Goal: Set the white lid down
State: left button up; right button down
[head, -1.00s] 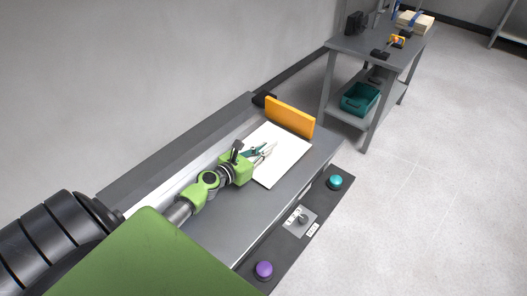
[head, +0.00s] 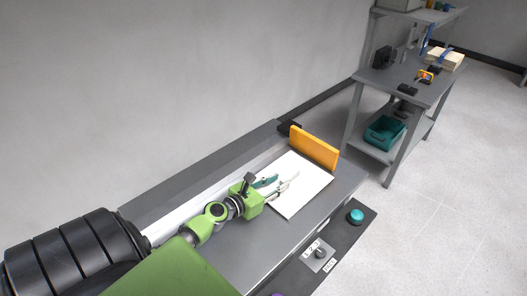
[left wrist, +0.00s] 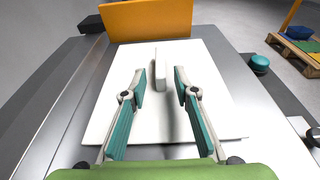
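The white lid (head: 306,197) is a flat white plate on the grey bench in the head view. In the left wrist view the lid (left wrist: 215,108) fills the middle, with an upright white handle (left wrist: 160,68) on it. My left gripper (head: 287,178) is above the lid. In the left wrist view its two teal-padded fingers (left wrist: 160,84) are spread on either side of the handle, with a gap showing on each side. My right gripper is not in view.
An orange upright panel (head: 314,148) stands at the lid's far edge. A teal button (head: 355,216) and a small switch plate (head: 318,254) are along the bench's front. A grey worktable (head: 410,85) with a teal bin (head: 384,133) stands beyond. Open floor lies to the right.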

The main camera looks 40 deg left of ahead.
pick_arm(q)
jog(key=v, duration=0.6)
jog(key=shift+v, duration=0.85)
